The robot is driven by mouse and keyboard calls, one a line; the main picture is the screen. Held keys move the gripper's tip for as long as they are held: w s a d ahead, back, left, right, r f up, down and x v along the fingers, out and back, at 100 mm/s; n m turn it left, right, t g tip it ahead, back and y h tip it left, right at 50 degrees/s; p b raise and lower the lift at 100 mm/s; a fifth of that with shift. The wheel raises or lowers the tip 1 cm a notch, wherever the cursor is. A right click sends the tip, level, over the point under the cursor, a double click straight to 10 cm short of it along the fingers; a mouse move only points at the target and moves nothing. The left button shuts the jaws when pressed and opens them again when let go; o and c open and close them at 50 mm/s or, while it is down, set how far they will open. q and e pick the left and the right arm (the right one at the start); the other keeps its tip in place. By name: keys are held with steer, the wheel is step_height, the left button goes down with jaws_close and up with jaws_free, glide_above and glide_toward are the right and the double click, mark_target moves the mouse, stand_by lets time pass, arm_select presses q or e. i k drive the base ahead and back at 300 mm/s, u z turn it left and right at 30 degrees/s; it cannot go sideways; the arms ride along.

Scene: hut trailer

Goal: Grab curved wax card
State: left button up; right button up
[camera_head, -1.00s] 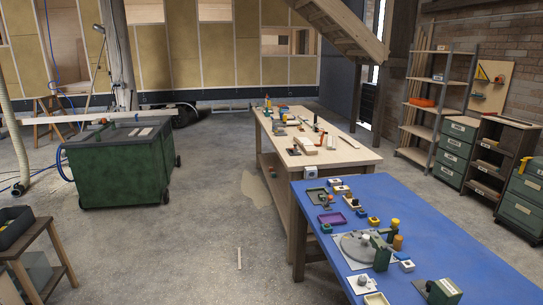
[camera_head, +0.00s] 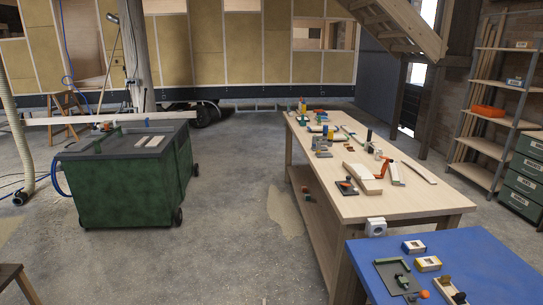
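I cannot make out a curved wax card for certain. On the long wooden workbench (camera_head: 425,206) lie several small items. Among them are a pale wooden block (camera_head: 362,178), an orange tool (camera_head: 382,165) beside it, and a thin curved strip (camera_head: 420,172) near the right edge. The blue-topped table (camera_head: 470,265) in front holds small boxes and a dark green tray. Neither of my grippers shows in this view.
A green wheeled cart (camera_head: 125,180) stands at the left. Bare concrete floor (camera_head: 240,190) lies open between cart and workbench. A shelf rack (camera_head: 490,100) and green drawers (camera_head: 522,180) stand at the right. A wooden stand (camera_head: 15,285) is at the lower left.

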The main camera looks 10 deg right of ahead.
mark_target(362, 173)
steer(key=i, duration=2.55)
steer(key=z, duration=2.8)
